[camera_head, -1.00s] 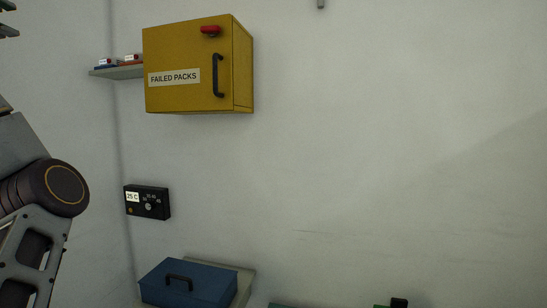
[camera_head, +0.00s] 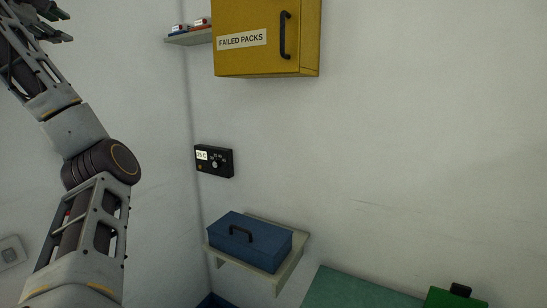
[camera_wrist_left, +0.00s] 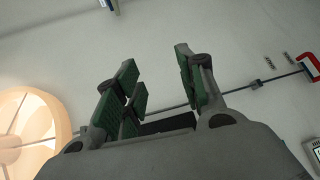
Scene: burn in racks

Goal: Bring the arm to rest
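My left arm rises along the left side of the head view. Its left gripper (camera_head: 64,25) is at the top left corner, in front of bare wall and left of the small shelf. In the left wrist view the gripper's green-padded fingers (camera_wrist_left: 157,60) stand apart with nothing between them. The gripper touches nothing that I can see. My right arm and right gripper are not in view.
A yellow FAILED PACKS cabinet (camera_head: 265,60) hangs right of a small shelf (camera_head: 190,38). A black 25 C wall unit (camera_head: 214,161) is below. A blue case (camera_head: 262,249) sits on a lower shelf (camera_head: 290,268). A green surface (camera_head: 350,291) and green object (camera_head: 452,299) are bottom right.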

